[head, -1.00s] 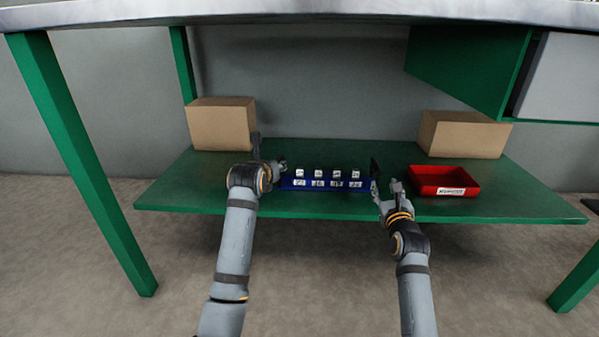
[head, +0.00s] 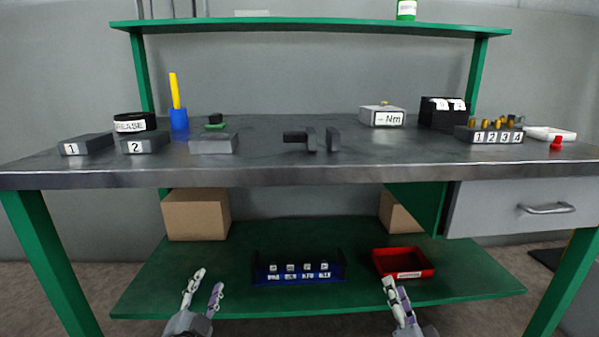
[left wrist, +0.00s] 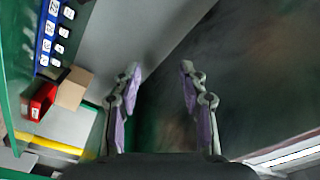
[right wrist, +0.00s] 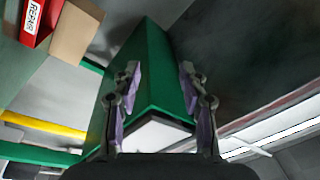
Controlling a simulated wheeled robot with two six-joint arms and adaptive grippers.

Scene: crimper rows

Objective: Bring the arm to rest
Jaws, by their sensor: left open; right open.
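My left gripper (head: 203,290) is open and empty at the bottom left of the head view, in front of the lower shelf (head: 180,270). Its two spread fingers also show in the left wrist view (left wrist: 160,85) with nothing between them. My right gripper (head: 396,292) is at the bottom right of the head view, below the red bin (head: 404,272) in the picture. In the right wrist view (right wrist: 160,85) its fingers stand apart and hold nothing. A blue rack (head: 298,278) with several white-labelled pieces sits on the lower shelf between the two grippers.
The grey worktop (head: 280,177) spans the view above the lower shelf. It bears numbered blocks (head: 145,143), a black clamp-like part (head: 312,140) and a torque box (head: 382,116). Cardboard boxes (head: 196,214) stand on the lower shelf. A drawer unit (head: 500,215) hangs at right.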

